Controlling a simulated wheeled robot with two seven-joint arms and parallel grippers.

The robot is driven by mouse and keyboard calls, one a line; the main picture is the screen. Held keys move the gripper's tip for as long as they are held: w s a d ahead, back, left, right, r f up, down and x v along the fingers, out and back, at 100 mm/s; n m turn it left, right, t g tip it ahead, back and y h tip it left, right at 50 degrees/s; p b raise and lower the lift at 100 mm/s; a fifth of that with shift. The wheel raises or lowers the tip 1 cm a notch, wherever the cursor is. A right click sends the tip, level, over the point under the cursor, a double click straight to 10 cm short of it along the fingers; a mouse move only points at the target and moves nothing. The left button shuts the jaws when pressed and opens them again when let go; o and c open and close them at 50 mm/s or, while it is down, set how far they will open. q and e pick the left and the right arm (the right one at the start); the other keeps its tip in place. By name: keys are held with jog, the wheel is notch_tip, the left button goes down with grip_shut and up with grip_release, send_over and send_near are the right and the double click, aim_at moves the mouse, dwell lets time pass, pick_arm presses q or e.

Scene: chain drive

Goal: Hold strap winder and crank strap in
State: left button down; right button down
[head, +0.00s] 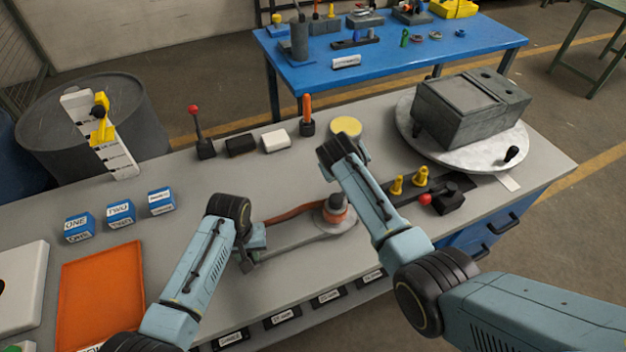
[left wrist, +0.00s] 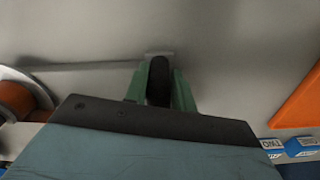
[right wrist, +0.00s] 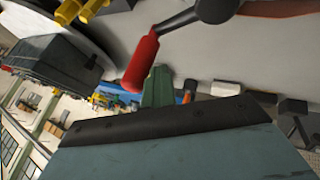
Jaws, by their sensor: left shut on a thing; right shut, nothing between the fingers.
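The strap winder (head: 335,212) stands on the grey bench with an orange-brown strap (head: 288,213) running left from it. A flat grey bar runs from its base to my left gripper (head: 250,258). In the left wrist view, my left gripper (left wrist: 160,85) is shut on a dark upright grip (left wrist: 159,78) at the bar's end. In the right wrist view, my right gripper (right wrist: 158,88) is shut and empty, close behind the red crank handle (right wrist: 141,63); I cannot tell whether they touch. My right arm seems to hide the crank in the head view.
A turntable (head: 470,165) carries a grey box (head: 470,108) at the back right. Yellow pegs (head: 397,185) and a black red-handled unit (head: 448,197) stand right of my right arm.

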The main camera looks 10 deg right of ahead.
jog(key=shift+s+d+r+m+h, duration=0.1)
jog(key=shift+d+m+h, duration=0.15)
jog(key=shift+d+m, duration=0.2)
jog(key=shift+s+d+r+m+h, duration=0.1)
jog(key=shift+d+m+h, duration=0.2)
jog(key=shift+d, duration=0.25)
jog(key=shift+s+d+f+g, duration=0.1)
jog(key=shift+s+d+g, duration=0.15)
jog(key=shift+s+g, duration=0.1)
dwell(1.5)
